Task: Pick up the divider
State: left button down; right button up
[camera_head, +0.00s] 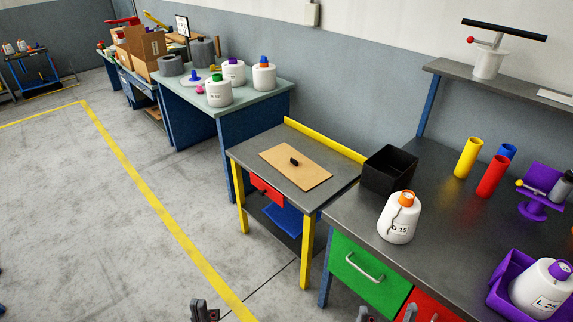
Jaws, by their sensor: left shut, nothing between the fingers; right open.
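The divider appears to be the flat tan board (308,172) with a small black handle near its middle. It lies flat on the grey top of the small table (258,143) with yellow legs. My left gripper (205,312) shows only at the bottom edge, shut and empty over the floor, well below and left of the board. My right gripper (386,314) shows at the bottom edge in front of the drawers, open and empty, its fingertips wide apart. Both are far from the board, and most of each is cut off by the frame.
Red (492,177) and yellow (468,157) tubes stand on the right bench. A yellow rail (325,139) edges the small table's back. Floor at left is clear.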

aim_at(303, 172)
jog(key=i+j+z, duration=0.2)
jog(key=i+j, duration=0.25)
jog(key=i, duration=0.15)
jog(key=i+j+z, duration=0.25)
jog(key=i+j, duration=0.25)
jog(key=i+j+z, duration=0.2)
jog(key=i+j, duration=0.35)
jog(key=i+j+z, duration=0.25)
jog(key=i+j, duration=0.2)
jog(key=j, duration=0.35)
